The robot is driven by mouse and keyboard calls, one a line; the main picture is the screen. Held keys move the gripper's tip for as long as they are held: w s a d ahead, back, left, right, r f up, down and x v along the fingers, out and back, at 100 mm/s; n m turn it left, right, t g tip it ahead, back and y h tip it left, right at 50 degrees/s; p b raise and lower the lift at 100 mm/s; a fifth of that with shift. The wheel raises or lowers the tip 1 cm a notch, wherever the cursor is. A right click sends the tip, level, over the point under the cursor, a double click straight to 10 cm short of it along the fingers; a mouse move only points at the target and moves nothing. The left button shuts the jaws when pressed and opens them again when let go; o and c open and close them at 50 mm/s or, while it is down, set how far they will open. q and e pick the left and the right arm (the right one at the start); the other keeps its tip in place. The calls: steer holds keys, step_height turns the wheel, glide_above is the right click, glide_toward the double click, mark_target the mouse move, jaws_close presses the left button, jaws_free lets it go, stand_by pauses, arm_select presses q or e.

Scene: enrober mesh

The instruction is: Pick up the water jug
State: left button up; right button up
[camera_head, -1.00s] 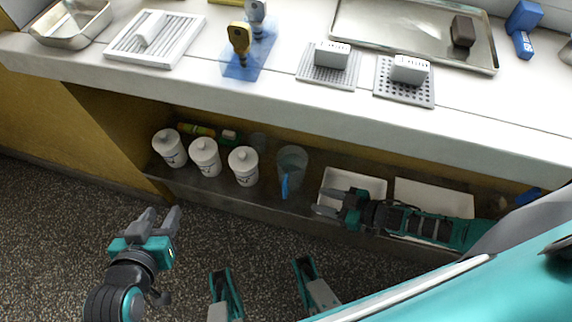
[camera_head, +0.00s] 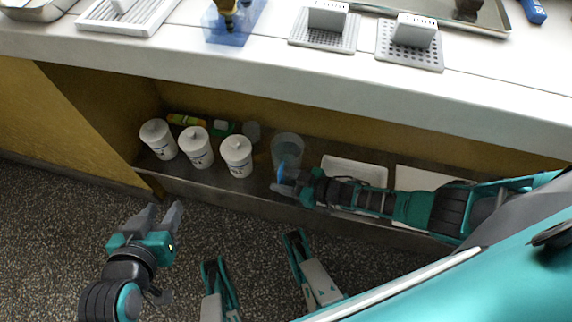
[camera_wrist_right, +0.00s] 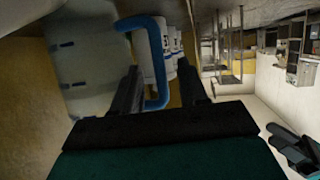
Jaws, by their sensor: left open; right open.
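The water jug (camera_head: 288,147) is a clear container with a blue handle, standing on the low shelf right of the white canisters. My right gripper (camera_head: 281,181) is at the jug's front, over the handle, and partly hides it. In the right wrist view the jug (camera_wrist_right: 85,62) appears large at the left, and its blue handle (camera_wrist_right: 161,70) lies between the two fingers of the open right gripper (camera_wrist_right: 160,82). I cannot tell whether a finger touches it. My left gripper (camera_head: 163,218) is open and empty above the floor, away from the shelf.
Three lidded white canisters (camera_head: 197,148) stand left of the jug. White trays (camera_head: 355,172) lie to its right, partly under my right arm. The white countertop (camera_head: 180,58) overhangs the shelf. The dark floor in front is clear.

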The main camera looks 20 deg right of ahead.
jaws_close()
stand_by(0.3)
stand_by(1.1)
steer(key=shift+r, duration=0.25)
